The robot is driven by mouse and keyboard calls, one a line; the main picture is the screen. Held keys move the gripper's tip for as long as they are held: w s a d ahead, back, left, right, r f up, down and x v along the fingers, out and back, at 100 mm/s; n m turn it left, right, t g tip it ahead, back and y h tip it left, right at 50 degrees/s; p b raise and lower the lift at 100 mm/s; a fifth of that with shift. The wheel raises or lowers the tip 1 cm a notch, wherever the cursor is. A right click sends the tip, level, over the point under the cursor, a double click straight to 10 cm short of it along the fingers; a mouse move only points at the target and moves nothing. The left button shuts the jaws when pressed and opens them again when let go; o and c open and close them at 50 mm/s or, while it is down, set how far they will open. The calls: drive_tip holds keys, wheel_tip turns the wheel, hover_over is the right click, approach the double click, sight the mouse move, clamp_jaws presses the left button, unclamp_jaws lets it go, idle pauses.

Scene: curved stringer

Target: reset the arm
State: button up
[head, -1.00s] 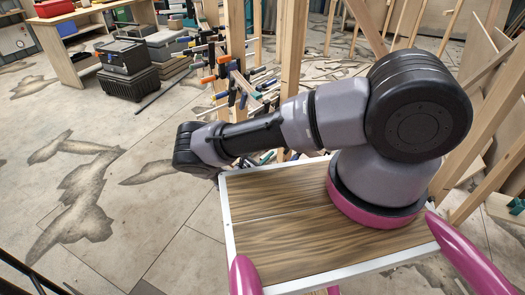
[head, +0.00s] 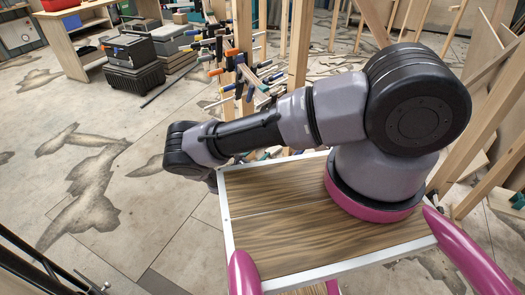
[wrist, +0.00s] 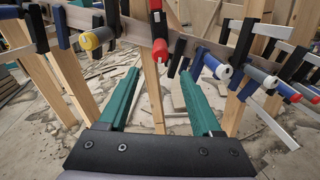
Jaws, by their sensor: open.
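My gripper (wrist: 160,100) shows in the wrist view with its two green fingers wide apart and nothing between them. It points toward a curved wooden strip (wrist: 140,32) with several clamps on it, which crosses the upper part of that view. I cannot tell the exact gap between the fingertips and the clamps. In the head view my arm stretches left from its magenta base mount, and its elbow bends down at the left. My gripper is hidden in the head view.
Several clamps (head: 240,75) hang around wooden posts (head: 299,60) close behind my arm. Black toolboxes (head: 133,65) stand on the floor at the upper left, near a wooden workbench (head: 70,45). Timber posts lean at the right.

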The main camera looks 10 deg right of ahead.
drive_tip(key=shift+f+v, duration=0.2)
drive_tip(key=shift+v, duration=1)
